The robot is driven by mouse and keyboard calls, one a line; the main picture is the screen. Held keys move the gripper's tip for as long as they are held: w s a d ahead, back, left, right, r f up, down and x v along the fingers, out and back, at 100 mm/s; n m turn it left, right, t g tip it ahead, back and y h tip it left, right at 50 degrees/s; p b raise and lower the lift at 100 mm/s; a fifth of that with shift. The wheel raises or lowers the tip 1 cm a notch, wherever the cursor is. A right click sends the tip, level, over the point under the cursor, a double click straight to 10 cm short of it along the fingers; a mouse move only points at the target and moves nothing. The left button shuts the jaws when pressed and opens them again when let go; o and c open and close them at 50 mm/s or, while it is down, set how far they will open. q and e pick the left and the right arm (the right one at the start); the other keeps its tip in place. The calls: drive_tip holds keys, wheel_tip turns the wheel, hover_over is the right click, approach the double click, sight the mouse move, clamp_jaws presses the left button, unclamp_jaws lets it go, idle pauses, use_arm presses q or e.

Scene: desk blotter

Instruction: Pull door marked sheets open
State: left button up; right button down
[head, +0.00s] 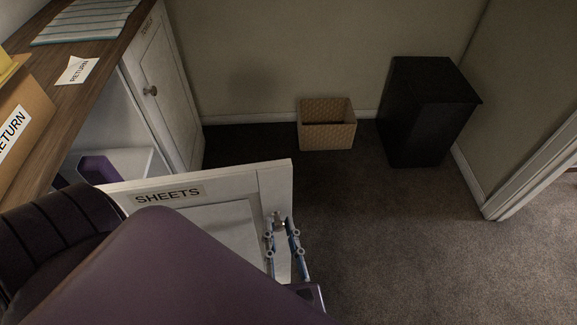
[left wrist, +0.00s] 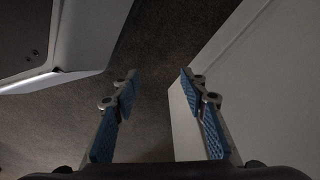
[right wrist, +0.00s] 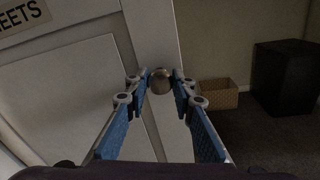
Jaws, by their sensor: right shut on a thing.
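The white door marked SHEETS (head: 230,215) stands swung out from the cabinet, with its label near the top. It also shows in the right wrist view (right wrist: 75,85). My right gripper (head: 281,222) is at the door's free edge, shut on its round metal knob (right wrist: 160,82), which sits between the fingertips. The knob is mostly hidden by the fingers in the head view. My left gripper (left wrist: 157,78) is open and empty, with dark floor showing between its fingers. It is hidden in the head view.
A second cabinet door (head: 165,90) with a knob is shut at the back. A wicker basket (head: 327,136) and a black cabinet (head: 425,110) stand by the far wall. Carpet at right is clear.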

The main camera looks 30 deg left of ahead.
drive_tip(key=c, duration=1.6)
unclamp_jaws()
drive_tip(key=v, duration=1.2)
drive_tip(key=shift+a, duration=0.1)
